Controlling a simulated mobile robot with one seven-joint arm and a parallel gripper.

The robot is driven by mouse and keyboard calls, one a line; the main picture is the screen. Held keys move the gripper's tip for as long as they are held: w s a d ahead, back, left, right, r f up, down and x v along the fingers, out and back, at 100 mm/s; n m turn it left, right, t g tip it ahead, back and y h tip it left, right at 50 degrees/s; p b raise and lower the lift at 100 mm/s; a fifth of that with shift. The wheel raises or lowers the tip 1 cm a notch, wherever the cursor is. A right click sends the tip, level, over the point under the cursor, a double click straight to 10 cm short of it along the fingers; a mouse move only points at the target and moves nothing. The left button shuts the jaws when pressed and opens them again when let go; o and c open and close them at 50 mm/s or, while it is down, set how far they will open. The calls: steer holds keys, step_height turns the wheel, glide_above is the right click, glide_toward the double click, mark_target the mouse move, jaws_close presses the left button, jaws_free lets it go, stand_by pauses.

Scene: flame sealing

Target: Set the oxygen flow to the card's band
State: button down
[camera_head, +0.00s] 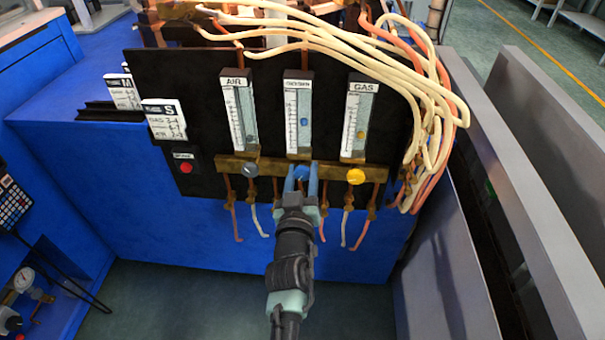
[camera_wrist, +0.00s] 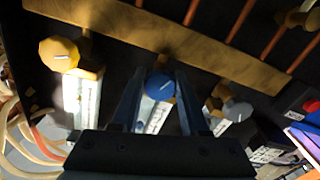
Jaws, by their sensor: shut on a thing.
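The oxygen flowmeter (camera_head: 298,112) is the middle of three upright tubes on the black panel, with a blue float (camera_head: 304,121) a little below mid-tube. My gripper (camera_head: 301,176) is shut on the blue oxygen knob (camera_wrist: 160,86) under that tube; the knob sits between the two fingers in the wrist view. The card (camera_head: 165,121) marked S is at the panel's left, with lines for gas and air readable and the oxygen line too small to read. Another card (camera_head: 123,92) stands behind it.
The air flowmeter (camera_head: 239,110) with its grey knob (camera_head: 250,170) is to the left. The gas flowmeter (camera_head: 358,118) with its yellow knob (camera_head: 355,176) is to the right. A red button (camera_head: 186,167) is at lower left. Cream and orange hoses (camera_head: 440,110) bunch at right.

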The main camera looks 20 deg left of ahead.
steer(key=shift+c, duration=2.2)
jaws_free()
steer(key=shift+s, duration=0.1)
steer(key=v, duration=1.2)
steer(key=shift+s, duration=0.4)
steer(key=shift+d, duration=0.15)
